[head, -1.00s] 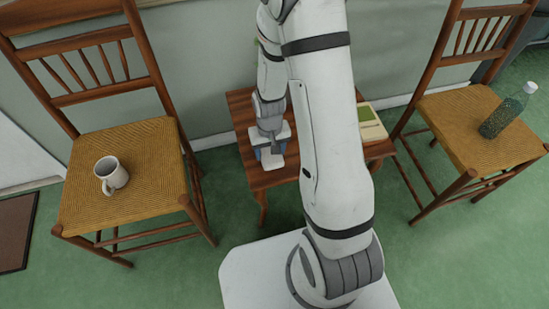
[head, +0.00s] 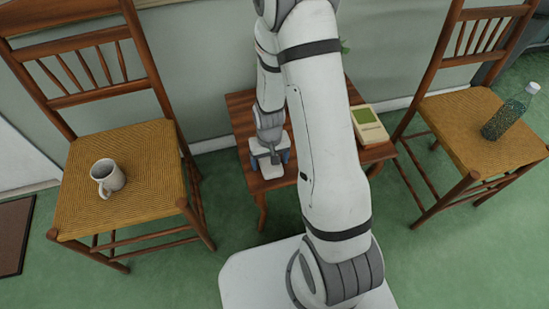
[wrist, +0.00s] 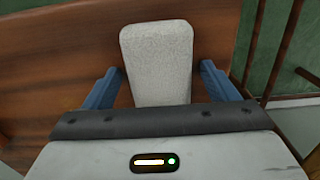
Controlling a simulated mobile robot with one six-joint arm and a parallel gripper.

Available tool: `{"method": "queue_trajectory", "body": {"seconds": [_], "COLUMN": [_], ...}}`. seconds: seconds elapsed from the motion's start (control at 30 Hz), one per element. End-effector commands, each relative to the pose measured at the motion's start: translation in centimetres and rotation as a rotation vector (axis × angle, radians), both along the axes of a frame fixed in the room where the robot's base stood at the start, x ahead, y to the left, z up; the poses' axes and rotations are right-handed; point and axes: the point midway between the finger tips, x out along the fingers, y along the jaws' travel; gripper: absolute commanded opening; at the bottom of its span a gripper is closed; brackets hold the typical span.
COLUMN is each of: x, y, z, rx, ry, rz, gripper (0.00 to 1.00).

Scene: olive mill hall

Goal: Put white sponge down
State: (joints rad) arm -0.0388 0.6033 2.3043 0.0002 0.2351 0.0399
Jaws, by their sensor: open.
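The white sponge (wrist: 157,62) is a pale, rounded block. In the wrist view it lies between the two blue fingers of my gripper (wrist: 160,72), with gaps on both sides. In the head view the sponge (head: 272,172) shows on the front left part of the small wooden table (head: 280,183), below my gripper (head: 270,160). My gripper is open and points down around the sponge. The sponge's near end is hidden by the gripper body in the wrist view.
A book (head: 369,126) lies on the table's right side. A chair on the left holds a mug (head: 110,178); a chair on the right holds a bottle (head: 509,119). Green floor is clear in front.

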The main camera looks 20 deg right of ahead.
Motion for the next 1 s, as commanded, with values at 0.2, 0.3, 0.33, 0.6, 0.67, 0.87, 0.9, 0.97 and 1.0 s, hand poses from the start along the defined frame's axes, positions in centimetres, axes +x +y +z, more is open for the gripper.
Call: {"method": "queue_trajectory", "body": {"seconds": [0.2,0.3,0.33,0.6,0.67,0.87,0.9,0.97,1.0], "x": [0.0,0.1,0.1,0.1,0.1,0.1,0.0,0.0,-0.1], "y": [0.0,0.0,0.0,0.1,0.1,0.1,0.1,0.1,0.1], "z": [0.3,1.5,2.1,8.0,9.2,11.7,12.0,12.4,12.9], "rx": [0.000,0.000,0.000,0.000,0.000,0.000,0.000,0.000,0.000], "ry": [0.000,-0.003,-0.003,-0.004,-0.003,-0.002,-0.002,-0.002,-0.004], "rz": [0.001,0.001,0.001,0.001,0.001,0.002,0.002,0.002,0.002], "gripper": [0.80,0.80,0.80,0.80,0.80,0.80,0.80,0.80,0.80]}}
